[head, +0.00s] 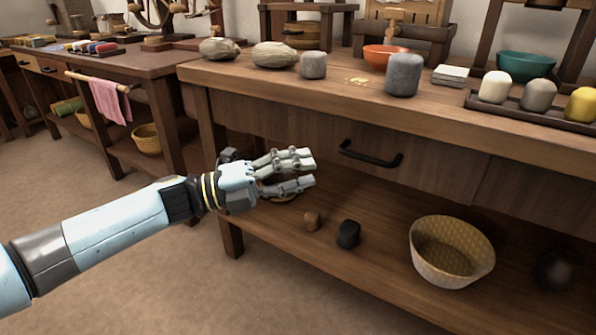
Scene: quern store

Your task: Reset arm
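My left gripper (311,169) is in front of the wooden workbench (450,120), below its top and left of the drawer handle (370,154). Its grey fingers point right, with a gap between the upper and lower ones, and nothing shows between them. The light blue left arm reaches in from the lower left. The gripper looks apart from the drawer front. My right gripper is not in view.
The bench top holds stones, an orange bowl (385,57), a teal bowl (525,66) and a dark tray (535,112) of lumps. The lower shelf (370,270) holds a woven basket (450,255) and small lumps. Open floor (130,250) lies left.

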